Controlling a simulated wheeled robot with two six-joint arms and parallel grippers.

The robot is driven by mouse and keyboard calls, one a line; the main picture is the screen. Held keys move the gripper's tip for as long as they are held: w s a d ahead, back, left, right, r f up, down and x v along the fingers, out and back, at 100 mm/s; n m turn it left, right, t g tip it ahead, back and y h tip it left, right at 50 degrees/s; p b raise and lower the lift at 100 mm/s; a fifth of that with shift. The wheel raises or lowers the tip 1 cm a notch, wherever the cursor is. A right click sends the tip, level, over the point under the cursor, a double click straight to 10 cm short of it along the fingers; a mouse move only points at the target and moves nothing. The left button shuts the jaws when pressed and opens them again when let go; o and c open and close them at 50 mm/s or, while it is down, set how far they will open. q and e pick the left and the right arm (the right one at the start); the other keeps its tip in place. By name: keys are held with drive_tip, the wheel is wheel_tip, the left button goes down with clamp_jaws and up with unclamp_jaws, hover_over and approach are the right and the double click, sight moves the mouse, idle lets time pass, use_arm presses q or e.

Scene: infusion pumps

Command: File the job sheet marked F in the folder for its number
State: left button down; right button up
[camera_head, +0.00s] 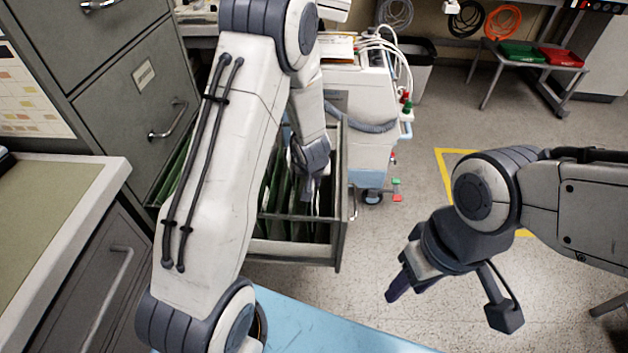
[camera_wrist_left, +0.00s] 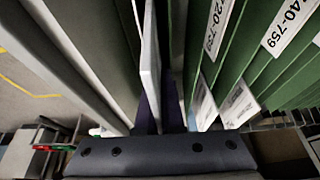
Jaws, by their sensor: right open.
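My left gripper (camera_head: 308,190) points down into an open file drawer of green hanging folders (camera_head: 275,200). In the left wrist view its dark fingers (camera_wrist_left: 160,112) are close together with a thin pale sheet (camera_wrist_left: 150,55), seen nearly edge-on, between them. This looks like the job sheet; its marking is not visible. Green folders (camera_wrist_left: 232,60) stand to its right, with white label tabs reading in part "20-759" and "40-759". My right gripper (camera_head: 395,280) is open and empty, over the floor right of the drawer.
The open drawer (camera_head: 290,250) juts from the grey filing cabinet (camera_head: 135,75). A blue surface (camera_head: 330,325) lies in front, and a side counter (camera_head: 60,195) stands at left. A white medical cart (camera_head: 370,110) stands behind the drawer. Red and green trays (camera_head: 540,54) sit on a far table.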

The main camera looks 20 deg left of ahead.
use_arm(q)
drive_tip(key=shift+f, duration=0.4)
idle(0.3)
drive_tip(key=c, duration=1)
unclamp_jaws()
drive_tip(key=p+v, duration=0.6)
drive_tip(key=v, duration=0.4)
drive_tip(key=shift+s+r, duration=0.1)
drive_tip(key=shift+r, duration=0.15)
drive_tip(key=shift+d, duration=0.1)
